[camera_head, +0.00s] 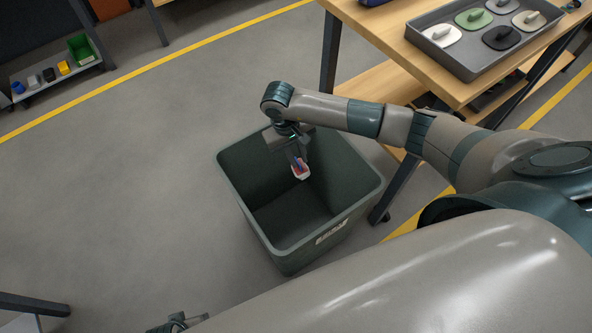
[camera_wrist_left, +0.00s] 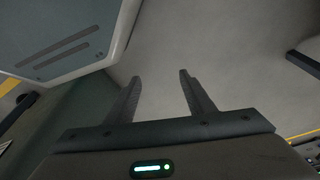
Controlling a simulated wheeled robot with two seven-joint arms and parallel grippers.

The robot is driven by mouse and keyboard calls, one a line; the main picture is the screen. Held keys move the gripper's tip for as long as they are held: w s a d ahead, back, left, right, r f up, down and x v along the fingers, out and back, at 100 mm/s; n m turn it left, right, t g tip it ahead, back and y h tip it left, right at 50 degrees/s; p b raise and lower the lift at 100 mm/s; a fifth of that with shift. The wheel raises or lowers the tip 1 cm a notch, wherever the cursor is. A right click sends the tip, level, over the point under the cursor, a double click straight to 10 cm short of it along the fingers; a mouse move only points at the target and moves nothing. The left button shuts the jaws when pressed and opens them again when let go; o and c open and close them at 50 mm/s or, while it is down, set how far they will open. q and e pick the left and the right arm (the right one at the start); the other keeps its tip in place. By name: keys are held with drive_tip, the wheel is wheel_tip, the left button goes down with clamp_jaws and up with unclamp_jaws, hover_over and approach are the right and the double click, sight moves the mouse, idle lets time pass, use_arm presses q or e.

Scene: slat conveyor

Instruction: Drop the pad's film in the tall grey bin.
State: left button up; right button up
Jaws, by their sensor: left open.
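The tall grey bin (camera_head: 350,172) stands open on the floor in the middle of the head view, a pale label on its outer side. My right gripper (camera_head: 299,163) points down over the bin's opening. It appears shut on a small white, red and blue piece, the film (camera_head: 301,173); the fingertips are small and partly hidden. My left gripper (camera_head: 178,322) shows only partly at the bottom of the head view. In the left wrist view its two fingers (camera_wrist_left: 158,92) are apart with nothing between them, above grey floor.
A wooden table (camera_head: 392,57) at the upper right carries a grey tray (camera_head: 437,58) with several knobbed pads. Its dark legs stand beside the bin. A low shelf (camera_head: 60,80) with small coloured items is at the upper left. The floor left of the bin is clear.

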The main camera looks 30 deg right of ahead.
drive_tip(key=shift+o, duration=0.3)
drive_tip(key=shift+r, duration=0.1)
drive_tip(key=shift+w+a+r, duration=0.1)
drive_tip(key=shift+a+r, duration=0.05)
drive_tip(key=shift+r, duration=0.4)
use_arm(q)
wheel_tip(320, 180, up, 3)
drive_tip(key=shift+f+b, duration=0.1)
drive_tip(key=shift+b, duration=0.4)
use_arm(e)
wheel_tip(320, 180, up, 16)
drive_tip(key=w+a, duration=0.1)
drive_tip(key=a, duration=0.1)
drive_tip(key=shift+w+a, duration=0.25)
use_arm(q)
drive_tip(key=shift+w+f, duration=0.1)
drive_tip(key=shift+f, duration=0.05)
use_arm(e)
drive_tip(key=shift+f, duration=0.15)
